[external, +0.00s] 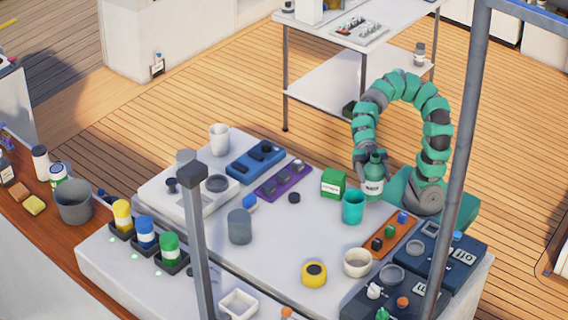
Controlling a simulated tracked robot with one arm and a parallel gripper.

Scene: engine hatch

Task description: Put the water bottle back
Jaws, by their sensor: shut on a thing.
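The green water bottle (373,183) with a pale label stands upright, or is held upright, near the right rear of the white hatch top. My gripper (371,164) is at the bottle's upper part, pointing down, and is shut on it. The fingers are small and partly hidden against the bottle. I cannot tell whether the bottle's base touches the surface. A teal cup (353,207) stands just in front of the bottle, and a green box (333,182) is to its left.
A yellow round item (314,274), a cream cup (357,263) and a grey cylinder (240,227) stand on the hatch. An orange strip (389,236) with small pieces lies at the right. Yellow, blue and green bottles (146,232) sit in holders at the left front. The hatch middle (285,235) is clear.

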